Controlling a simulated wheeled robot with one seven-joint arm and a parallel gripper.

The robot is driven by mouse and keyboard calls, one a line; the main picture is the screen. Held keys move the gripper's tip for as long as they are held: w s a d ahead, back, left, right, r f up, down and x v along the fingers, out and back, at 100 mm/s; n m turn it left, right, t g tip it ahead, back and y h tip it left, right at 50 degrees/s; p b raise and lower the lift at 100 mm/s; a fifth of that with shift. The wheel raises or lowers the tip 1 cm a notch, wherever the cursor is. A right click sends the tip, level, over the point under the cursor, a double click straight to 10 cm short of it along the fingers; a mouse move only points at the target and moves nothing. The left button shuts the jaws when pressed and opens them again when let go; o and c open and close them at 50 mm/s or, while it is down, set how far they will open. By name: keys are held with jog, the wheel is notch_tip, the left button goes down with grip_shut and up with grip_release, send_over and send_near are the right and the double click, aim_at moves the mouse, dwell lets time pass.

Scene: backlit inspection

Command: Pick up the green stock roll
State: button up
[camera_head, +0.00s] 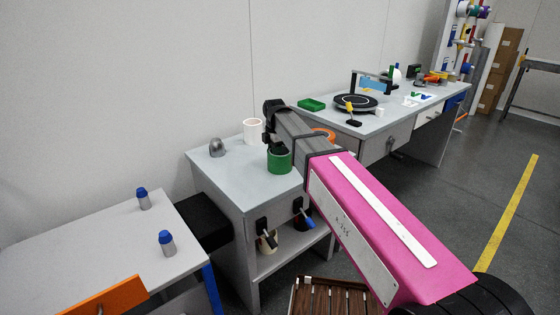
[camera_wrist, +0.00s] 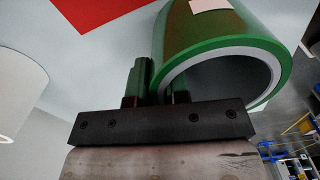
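The green stock roll (camera_head: 279,161) is a hollow green cylinder at the top of the grey cabinet, below the end of my arm in the head view. In the wrist view the roll (camera_wrist: 262,48) fills the upper right, its open, pale-lined end facing the camera. My gripper (camera_wrist: 158,88) has one finger outside the roll's wall and the other at its inside, with the wall between them and little gap showing. The fingers look shut on the wall. My arm hides the fingertips in the head view. I cannot tell whether the roll's base touches the cabinet top.
A white roll (camera_head: 252,131) and a grey domed part (camera_head: 217,148) stand on the cabinet top (camera_head: 232,177). An orange ring (camera_head: 324,134) lies behind my arm. A red patch (camera_wrist: 95,10) shows in the wrist view. A lower table (camera_head: 110,240) with two blue-capped parts is at left.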

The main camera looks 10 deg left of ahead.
grip_shut()
jog(key=shift+r, duration=0.1)
jog(key=shift+r, duration=0.4)
jog(key=r, duration=0.3)
jog(key=shift+s+a+r, duration=0.15)
jog(key=shift+a+r, duration=0.05)
jog(key=shift+r, duration=0.15)
jog(key=s+a+r, duration=0.6)
jog(key=s+a, duration=0.1)
jog(key=a, duration=0.1)
jog(key=shift+s+a+r, duration=0.15)
jog(key=shift+a+r, duration=0.05)
jog(key=shift+a, duration=0.05)
